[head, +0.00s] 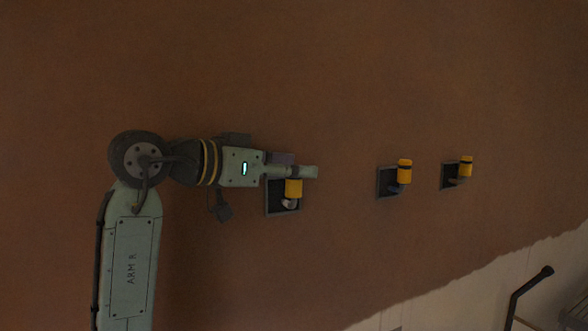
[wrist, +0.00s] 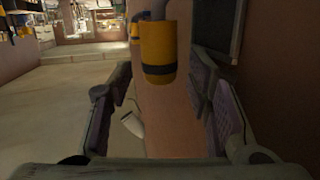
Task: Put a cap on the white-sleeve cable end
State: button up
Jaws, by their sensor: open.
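In the head view, a pale white-grey sleeve (head: 289,203) shows at the nearest dark wall box (head: 270,205). A yellow cap (head: 293,188) sits on that cable end. My gripper (head: 300,171) is right beside this cap and partly overlaps the box. In the wrist view, my gripper (wrist: 158,95) is open with its two fingers apart. A yellow cap with a black band (wrist: 158,50) stands in the gap beyond the fingers, with no clear contact. The sleeve behind this cap is mostly hidden in the wrist view.
Two more wall boxes, a middle one (head: 386,182) and a right one (head: 447,176), carry yellow-capped cable ends. The brown plaster wall (head: 400,80) is otherwise clear. A small whitish piece (wrist: 132,124) shows low between my fingers. A dark rail (head: 530,285) stands lower right.

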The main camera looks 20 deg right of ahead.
jog(key=v, duration=1.1)
jog(key=shift+a+r, duration=0.1)
jog(key=shift+a, duration=0.05)
